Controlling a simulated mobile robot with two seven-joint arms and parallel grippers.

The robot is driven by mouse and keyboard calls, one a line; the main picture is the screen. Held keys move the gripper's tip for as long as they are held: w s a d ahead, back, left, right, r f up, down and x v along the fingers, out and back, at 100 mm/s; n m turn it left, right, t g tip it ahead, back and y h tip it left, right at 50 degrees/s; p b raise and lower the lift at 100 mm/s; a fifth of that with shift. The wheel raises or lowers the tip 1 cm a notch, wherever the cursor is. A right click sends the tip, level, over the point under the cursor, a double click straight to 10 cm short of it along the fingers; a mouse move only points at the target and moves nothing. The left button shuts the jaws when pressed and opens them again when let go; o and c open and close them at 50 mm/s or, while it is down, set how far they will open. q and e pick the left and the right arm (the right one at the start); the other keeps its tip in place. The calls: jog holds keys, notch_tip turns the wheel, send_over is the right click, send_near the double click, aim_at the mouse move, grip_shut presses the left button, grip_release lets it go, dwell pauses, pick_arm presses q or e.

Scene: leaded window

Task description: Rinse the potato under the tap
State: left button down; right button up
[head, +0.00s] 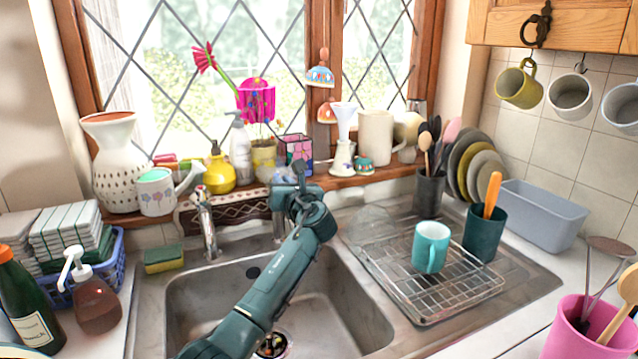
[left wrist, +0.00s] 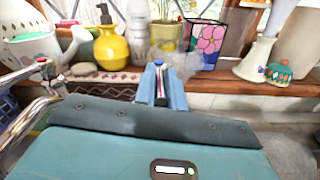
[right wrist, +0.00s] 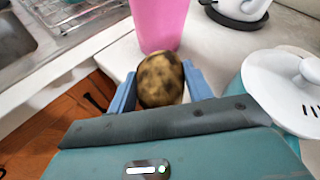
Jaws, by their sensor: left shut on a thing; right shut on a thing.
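The potato (right wrist: 161,80), brown with dark dirty patches, is between the blue fingers of my right gripper (right wrist: 160,88), which is shut on it. It is held over or near the white counter, and it does not show in the head view. My left gripper (head: 290,182) reaches across the sink to its back edge. In the left wrist view its fingers (left wrist: 160,88) are shut on the blue-marked tap (left wrist: 159,66). The red-marked tap (head: 203,222) stands free to the left. No running water can be made out.
The sink basin (head: 335,290) is open below my left arm. A drying rack (head: 440,290) with a turquoise mug (head: 431,246) stands to the right. A pink utensil pot (head: 570,335) is on the right counter. A sponge (head: 164,259) lies left of the taps.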

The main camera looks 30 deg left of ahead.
pick_arm(q)
jog(key=shift+w+d+n+g+y, duration=0.15)
jog(key=shift+w+n+g+y, duration=0.15)
jog(key=shift+n+g+y, duration=0.45)
jog(key=shift+w+d+n+g+y, duration=0.15)
jog(key=shift+w+n+g+y, duration=0.3)
jog(key=shift+g, duration=0.6)
jog(key=shift+s, duration=0.25)
jog(key=c, duration=1.5)
grip_release()
jog(key=shift+o, duration=0.2)
jog(key=v, duration=1.2)
jog(key=shift+b, duration=0.45)
